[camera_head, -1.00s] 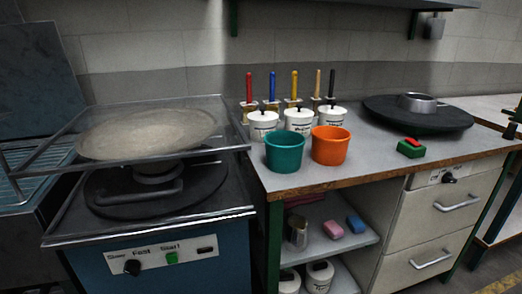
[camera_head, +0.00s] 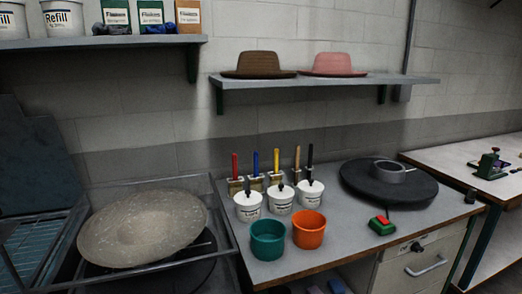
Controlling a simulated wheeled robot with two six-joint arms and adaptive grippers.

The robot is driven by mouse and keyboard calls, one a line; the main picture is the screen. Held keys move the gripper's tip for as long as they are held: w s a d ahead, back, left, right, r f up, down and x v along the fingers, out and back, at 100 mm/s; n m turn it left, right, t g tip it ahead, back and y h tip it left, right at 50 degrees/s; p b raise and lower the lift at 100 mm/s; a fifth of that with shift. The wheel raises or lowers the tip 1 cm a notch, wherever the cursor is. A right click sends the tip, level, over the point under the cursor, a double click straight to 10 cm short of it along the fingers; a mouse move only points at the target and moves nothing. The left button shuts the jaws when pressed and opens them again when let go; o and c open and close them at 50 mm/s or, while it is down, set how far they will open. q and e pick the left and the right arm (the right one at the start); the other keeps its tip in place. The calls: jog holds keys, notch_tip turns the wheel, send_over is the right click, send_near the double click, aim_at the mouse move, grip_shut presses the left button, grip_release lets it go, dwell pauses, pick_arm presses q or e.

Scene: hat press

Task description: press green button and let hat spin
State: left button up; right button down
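A pale, speckled, wide-brimmed hat shape (camera_head: 143,228) lies at the lower left, inside a clear-sided frame on the press. The press's front panel is below the picture, so its green start button is out of view. A black round turntable (camera_head: 420,190) with a metal ring (camera_head: 390,171) on top stands on the right of the workbench. Neither of my grippers is in view.
A brown hat (camera_head: 260,64) and a pink hat (camera_head: 332,64) rest on a wall shelf (camera_head: 400,80). A teal bucket (camera_head: 267,241), an orange bucket (camera_head: 309,230), several white tubs (camera_head: 247,207) and brushes stand on the workbench (camera_head: 345,246). Another table (camera_head: 455,160) is at the right.

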pick_arm(q)
jog(key=shift+b, duration=0.35)
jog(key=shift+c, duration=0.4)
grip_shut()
dwell(0.6)
